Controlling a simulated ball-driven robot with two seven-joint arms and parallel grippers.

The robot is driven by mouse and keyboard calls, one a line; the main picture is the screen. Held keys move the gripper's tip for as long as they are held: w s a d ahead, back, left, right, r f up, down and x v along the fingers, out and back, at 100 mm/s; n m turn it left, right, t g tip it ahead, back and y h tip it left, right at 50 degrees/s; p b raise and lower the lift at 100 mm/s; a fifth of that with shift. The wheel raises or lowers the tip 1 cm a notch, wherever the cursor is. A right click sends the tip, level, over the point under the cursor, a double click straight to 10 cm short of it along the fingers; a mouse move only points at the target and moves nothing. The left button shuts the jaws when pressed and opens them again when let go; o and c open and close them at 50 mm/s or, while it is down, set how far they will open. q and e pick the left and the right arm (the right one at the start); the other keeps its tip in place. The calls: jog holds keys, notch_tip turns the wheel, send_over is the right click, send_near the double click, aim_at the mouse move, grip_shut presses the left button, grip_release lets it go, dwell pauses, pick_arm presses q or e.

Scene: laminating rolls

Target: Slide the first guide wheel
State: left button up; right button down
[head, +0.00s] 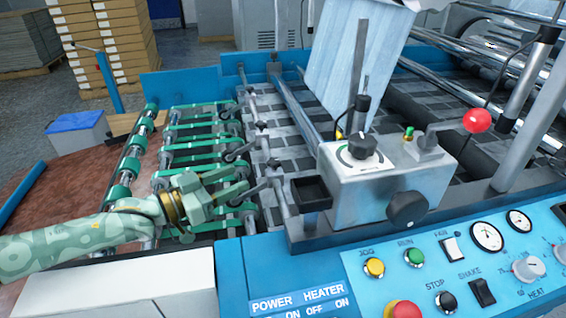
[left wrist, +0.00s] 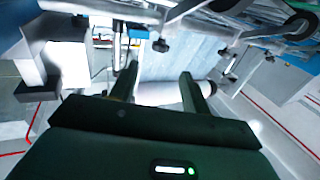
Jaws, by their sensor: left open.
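Several small dark guide wheels on short arms line the bar along the right side of the green-belted feed table. One guide wheel (head: 274,162) is just beyond my left gripper, and another (head: 229,156) is close behind it. I cannot tell which is the first. My left gripper (head: 244,184) reaches in from the left over the belts, its fingers apart and pointing at the bar, with nothing seen between them. In the left wrist view, the two fingers (left wrist: 158,90) are also spread, with a pale roller beyond them. My right gripper is not in view.
A grey control box (head: 375,185) stands just right of the bar, with a blue button panel (head: 450,265) in front. The green belts (head: 190,150) lie under and behind my left gripper.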

aim_at(269, 165)
pick_arm(q)
jog(key=b+x, duration=0.2)
jog(key=x, duration=0.8)
jog(key=shift+f+b, duration=0.1)
jog(key=shift+b, duration=0.2)
jog(key=shift+w+d, duration=0.4)
jog(key=shift+d, duration=0.2)
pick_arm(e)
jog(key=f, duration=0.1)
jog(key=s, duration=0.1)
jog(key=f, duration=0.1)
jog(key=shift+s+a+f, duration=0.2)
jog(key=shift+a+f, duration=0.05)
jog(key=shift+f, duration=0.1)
